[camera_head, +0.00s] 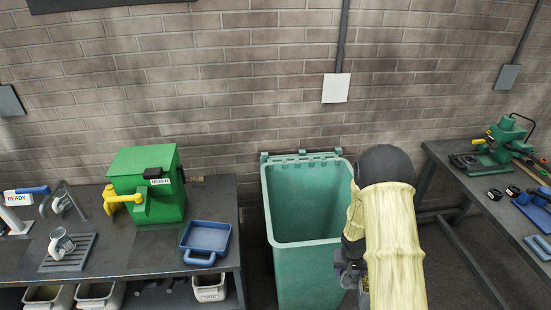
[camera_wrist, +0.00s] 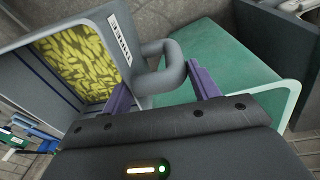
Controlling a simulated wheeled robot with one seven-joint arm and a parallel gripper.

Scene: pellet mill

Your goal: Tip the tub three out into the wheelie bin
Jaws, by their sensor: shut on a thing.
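In the wrist view, my gripper (camera_wrist: 160,82) is shut on the grey loop handle (camera_wrist: 172,68) of a grey tub (camera_wrist: 85,32). The open green wheelie bin (camera_wrist: 220,62) is beside the tub to the right. In the head view, the wheelie bin (camera_head: 305,275) stands upright between two tables with its mouth open. My gripper (camera_head: 350,270) is at its right side, partly behind my arm. The tub is hidden there, and its tilt is unclear.
The left table (camera_head: 125,258) holds a green mixer (camera_head: 150,200), a blue tray (camera_head: 206,240) and a mug (camera_head: 61,243) on a rack. Small white bins sit below. The right table (camera_head: 470,200) carries a green press (camera_head: 503,142) and tools. A brick wall stands behind the bin.

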